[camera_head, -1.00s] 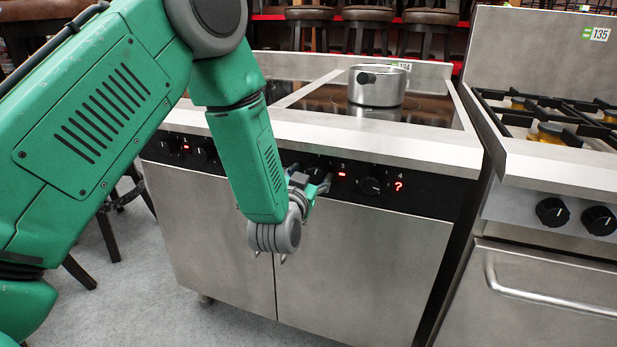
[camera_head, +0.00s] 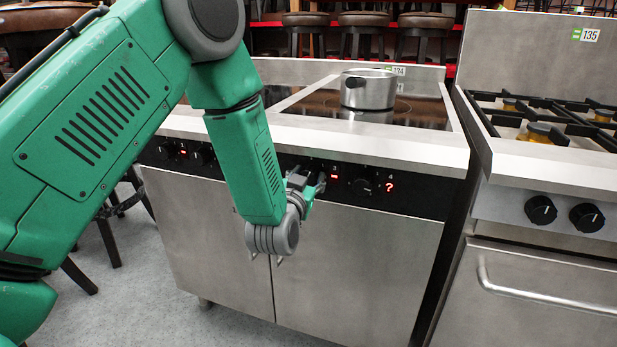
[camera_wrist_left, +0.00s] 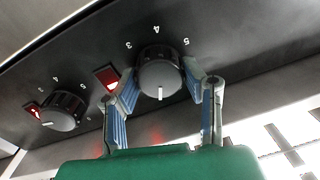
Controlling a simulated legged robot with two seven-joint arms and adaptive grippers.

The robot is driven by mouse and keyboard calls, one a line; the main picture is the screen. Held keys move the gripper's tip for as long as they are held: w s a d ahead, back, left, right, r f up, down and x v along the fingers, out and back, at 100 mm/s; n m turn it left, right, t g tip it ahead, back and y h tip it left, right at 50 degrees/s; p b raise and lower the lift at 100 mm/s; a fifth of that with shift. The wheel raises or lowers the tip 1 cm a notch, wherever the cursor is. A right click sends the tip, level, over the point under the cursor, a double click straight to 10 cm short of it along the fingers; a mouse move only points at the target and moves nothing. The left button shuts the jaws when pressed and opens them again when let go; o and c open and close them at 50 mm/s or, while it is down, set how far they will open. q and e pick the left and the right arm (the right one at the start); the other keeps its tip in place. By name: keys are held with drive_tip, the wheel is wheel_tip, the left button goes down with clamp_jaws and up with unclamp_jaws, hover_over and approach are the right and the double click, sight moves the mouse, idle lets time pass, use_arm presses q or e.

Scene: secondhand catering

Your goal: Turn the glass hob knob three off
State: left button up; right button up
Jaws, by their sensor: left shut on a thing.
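The glass hob (camera_head: 430,112) is set in a steel cooker with a black control panel (camera_head: 425,203). Knob three (camera_wrist_left: 160,72) is black with a white mark, which points to the bottom of the left wrist picture. My left gripper (camera_head: 314,184) is at this knob, just left of the red display marked 3 (camera_head: 334,176); in the head view it largely hides the knob. In the left wrist view, my gripper's fingers (camera_wrist_left: 162,84) are on both sides of the knob, shut on it. My right gripper is not in view.
Knob four (camera_head: 365,187) is just to the right, beside a red question mark. A steel pot (camera_head: 369,90) stands on the hob. A gas cooker (camera_head: 545,180) with knobs and a bar handle stands at right. Stools are behind.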

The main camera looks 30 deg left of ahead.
use_arm(q)
drive_tip(key=shift+f+n, duration=0.1)
drive_tip(key=shift+n, duration=0.3)
drive_tip(key=shift+n+p, duration=0.6)
drive_tip(key=shift+n, duration=0.4)
drive_tip(key=n, duration=0.2)
drive_tip(key=shift+s+n+p, duration=0.1)
drive_tip(key=shift+n+p, duration=0.2)
drive_tip(key=shift+p, duration=0.1)
drive_tip(key=n, duration=0.4)
drive_tip(key=shift+a+p, duration=0.2)
drive_tip(key=shift+p, duration=0.15)
drive_tip(key=o, duration=1.1)
drive_tip(key=shift+o, duration=0.2)
